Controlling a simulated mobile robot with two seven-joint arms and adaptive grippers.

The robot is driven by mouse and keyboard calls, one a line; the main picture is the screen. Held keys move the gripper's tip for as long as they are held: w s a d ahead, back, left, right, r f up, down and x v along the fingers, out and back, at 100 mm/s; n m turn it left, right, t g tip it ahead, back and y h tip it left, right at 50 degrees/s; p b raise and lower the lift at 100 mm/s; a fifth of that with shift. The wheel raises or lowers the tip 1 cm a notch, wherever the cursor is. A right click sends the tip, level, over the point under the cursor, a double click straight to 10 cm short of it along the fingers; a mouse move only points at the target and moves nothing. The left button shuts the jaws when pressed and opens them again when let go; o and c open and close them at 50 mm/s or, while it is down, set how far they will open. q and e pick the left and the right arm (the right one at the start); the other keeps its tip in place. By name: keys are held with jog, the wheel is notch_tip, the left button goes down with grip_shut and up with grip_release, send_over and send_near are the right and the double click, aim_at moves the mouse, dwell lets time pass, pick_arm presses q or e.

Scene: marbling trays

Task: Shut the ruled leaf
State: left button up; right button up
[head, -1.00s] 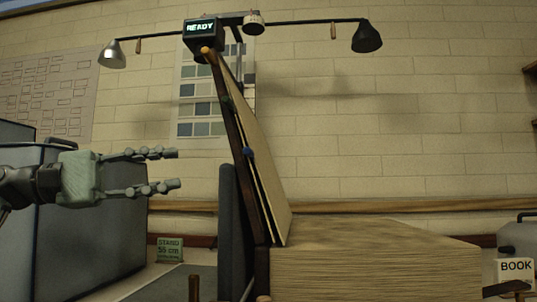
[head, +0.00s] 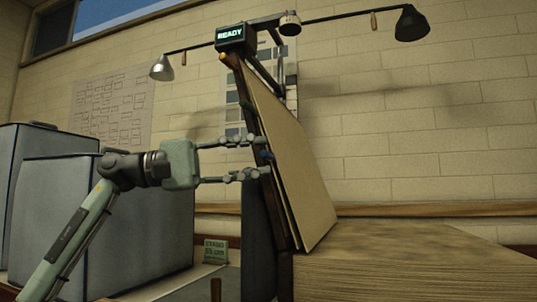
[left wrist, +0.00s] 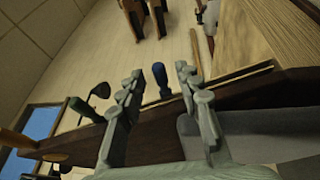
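The leaf (head: 297,165) is a large pale board with a dark wooden edge. It stands steeply raised and tilted above the pale wooden block; I cannot make out ruling on it. A blue knob (head: 266,156) is on its dark edge, with a green knob (head: 246,104) and an orange knob (head: 225,61) higher up. My left gripper (head: 260,156) is open, its fingers above and below the blue knob. In the left wrist view the blue knob (left wrist: 161,80) shows between the spread fingertips, with no clear contact. My right gripper is not in view.
A pale wooden block (head: 410,262) fills the lower right. Grey padded panels (head: 110,210) stand behind my left arm. A lamp bar with a READY box (head: 231,36) is overhead. A small green sign (head: 215,251) stands low behind the leaf.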

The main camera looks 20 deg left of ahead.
pick_arm(q)
jog(key=shift+x, duration=1.3)
grip_shut()
